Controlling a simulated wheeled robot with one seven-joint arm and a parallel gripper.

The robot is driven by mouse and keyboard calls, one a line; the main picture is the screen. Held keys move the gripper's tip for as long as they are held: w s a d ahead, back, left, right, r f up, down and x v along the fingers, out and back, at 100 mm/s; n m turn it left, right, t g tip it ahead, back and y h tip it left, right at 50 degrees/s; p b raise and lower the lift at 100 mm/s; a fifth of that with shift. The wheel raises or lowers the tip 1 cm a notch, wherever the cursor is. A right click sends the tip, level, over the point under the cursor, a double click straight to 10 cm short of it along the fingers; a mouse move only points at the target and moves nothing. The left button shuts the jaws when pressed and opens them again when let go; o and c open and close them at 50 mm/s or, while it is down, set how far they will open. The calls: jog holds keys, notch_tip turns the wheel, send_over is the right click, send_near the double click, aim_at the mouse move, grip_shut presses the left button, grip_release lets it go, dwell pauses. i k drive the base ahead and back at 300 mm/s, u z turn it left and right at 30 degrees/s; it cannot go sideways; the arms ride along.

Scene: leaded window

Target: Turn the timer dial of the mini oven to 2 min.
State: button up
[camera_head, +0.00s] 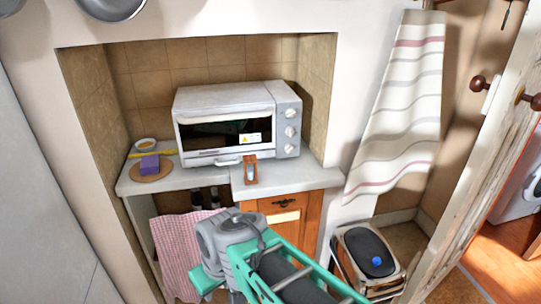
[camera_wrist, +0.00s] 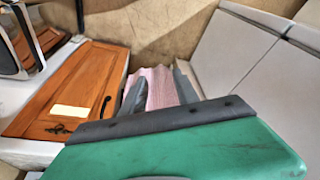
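The mini oven (camera_head: 222,95) stands on the counter in a tiled alcove in the head view, its door closed. Its right panel carries three knobs in a column: a top knob (camera_head: 291,113), a middle knob (camera_head: 290,131) and a bottom knob (camera_head: 289,148). The labels and pointer settings are too small to read, so I cannot tell which is the timer dial. The wrist view shows no knobs.
A pink checked towel (camera_head: 184,250) hangs below the counter. A purple block on a round board (camera_head: 153,174), a small bowl (camera_head: 146,144) and a wooden-framed item (camera_head: 250,170) sit on the counter. A striped cloth (camera_head: 398,110) hangs right; a bin (camera_head: 368,260) stands below it.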

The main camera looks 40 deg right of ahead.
aim_at(289, 148)
jog(key=u, duration=1.6)
jog(key=k, duration=0.95)
jog(key=z, duration=0.7)
jog(key=i, duration=0.45)
jog(key=z, duration=0.05)
